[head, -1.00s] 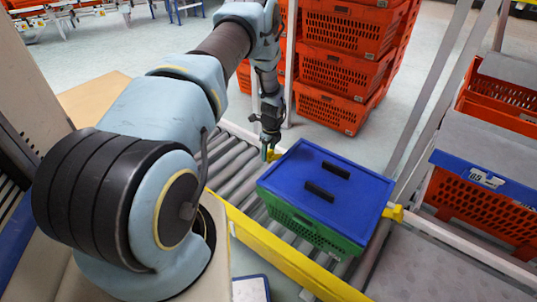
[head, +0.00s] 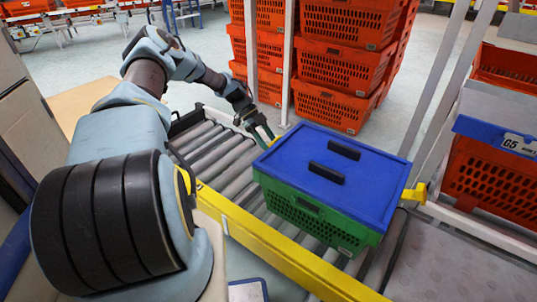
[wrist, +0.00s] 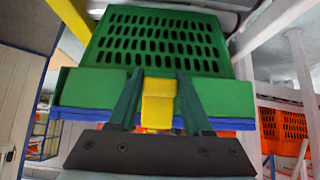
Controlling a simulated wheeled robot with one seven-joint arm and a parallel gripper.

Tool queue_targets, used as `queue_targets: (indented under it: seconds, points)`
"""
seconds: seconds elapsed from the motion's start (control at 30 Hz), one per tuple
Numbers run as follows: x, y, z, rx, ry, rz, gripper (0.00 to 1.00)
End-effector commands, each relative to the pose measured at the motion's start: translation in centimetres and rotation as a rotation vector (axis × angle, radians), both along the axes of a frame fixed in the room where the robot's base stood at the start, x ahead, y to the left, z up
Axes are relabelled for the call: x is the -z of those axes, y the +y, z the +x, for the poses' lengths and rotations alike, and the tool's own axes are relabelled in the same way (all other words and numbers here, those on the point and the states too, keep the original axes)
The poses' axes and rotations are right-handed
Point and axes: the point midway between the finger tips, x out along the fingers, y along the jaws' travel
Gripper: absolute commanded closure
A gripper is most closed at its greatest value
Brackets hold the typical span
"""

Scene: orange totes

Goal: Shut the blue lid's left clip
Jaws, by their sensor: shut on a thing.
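A green crate (head: 300,217) with a blue lid (head: 375,180) stands on the roller conveyor. The lid has two black handles and lies flat on the crate. My gripper (head: 264,136) is at the crate's left side, reaching in from the left. In the wrist view, the green crate wall (wrist: 85,88) appears upside down, with the blue lid's edge below it. The yellow left clip (wrist: 158,104) sits between the fingers of my gripper (wrist: 160,100), which is shut on it. The yellow right clip (head: 414,194) sticks out from the lid's right side.
A yellow rail (head: 265,238) runs along the conveyor's near side. Bare rollers (head: 215,158) lie left of the crate. Orange totes (head: 335,65) are stacked behind, and a rack with another orange tote (head: 490,185) stands at the right.

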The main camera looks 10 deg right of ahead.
Motion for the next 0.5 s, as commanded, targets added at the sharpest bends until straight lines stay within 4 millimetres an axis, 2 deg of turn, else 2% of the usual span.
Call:
queue_targets:
  seconds: [0.03, 0.5]
  points:
    - [0.95, 0.03, -0.05, -0.002, 0.020, -0.018, 1.00]
    - [0.65, -0.38, -0.52, 0.000, 0.111, -0.101, 1.00]
